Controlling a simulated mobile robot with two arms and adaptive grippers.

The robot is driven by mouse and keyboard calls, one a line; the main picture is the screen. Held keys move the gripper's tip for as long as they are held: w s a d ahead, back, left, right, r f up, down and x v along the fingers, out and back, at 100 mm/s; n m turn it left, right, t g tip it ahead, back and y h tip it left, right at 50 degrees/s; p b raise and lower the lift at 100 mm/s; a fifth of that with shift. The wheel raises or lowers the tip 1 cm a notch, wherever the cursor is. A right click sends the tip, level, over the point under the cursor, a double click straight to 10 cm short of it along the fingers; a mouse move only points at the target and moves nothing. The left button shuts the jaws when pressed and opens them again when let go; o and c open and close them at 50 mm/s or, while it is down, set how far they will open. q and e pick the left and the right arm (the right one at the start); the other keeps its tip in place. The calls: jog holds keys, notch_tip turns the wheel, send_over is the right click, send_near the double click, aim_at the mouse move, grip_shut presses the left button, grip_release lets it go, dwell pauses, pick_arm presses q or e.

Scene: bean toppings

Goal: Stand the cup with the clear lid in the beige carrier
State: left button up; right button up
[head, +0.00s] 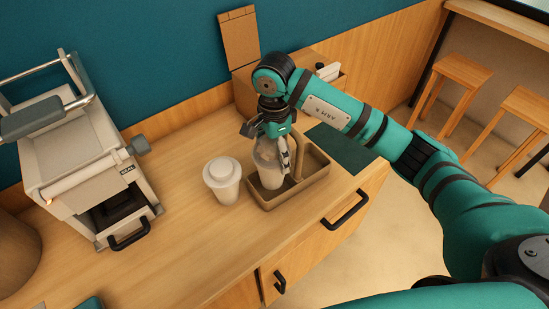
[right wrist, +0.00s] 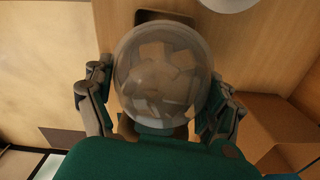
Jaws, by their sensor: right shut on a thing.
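The cup with the clear lid (head: 266,156) is held upright by my right gripper (head: 272,142), whose fingers are shut around its upper part. Its lower part is inside the left compartment of the beige carrier (head: 318,179), left of the carrier's central handle. I cannot tell whether its base touches the carrier floor. In the right wrist view, the clear domed lid (right wrist: 165,75) fills the middle, between the two fingers of the right gripper (right wrist: 163,112). My left gripper is not in view.
A white cup with an opaque lid (head: 222,181) stands on the wooden counter left of the carrier. A brown cardboard box (head: 245,88) stands behind the carrier. Counter space in front of the white cup is clear.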

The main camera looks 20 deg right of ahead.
notch_tip(320, 180, down, 4)
jog(key=shift+f+p, duration=0.1)
jog(key=shift+p, duration=0.6)
jog(key=shift+f, duration=0.35)
jog(key=o, duration=1.5)
jog(key=shift+c, duration=0.2)
notch_tip(320, 180, up, 11)
jog(key=b, duration=0.3)
jog(key=shift+w+b, duration=0.1)
jog(key=shift+b, duration=0.3)
jog(key=shift+r, duration=0.65)
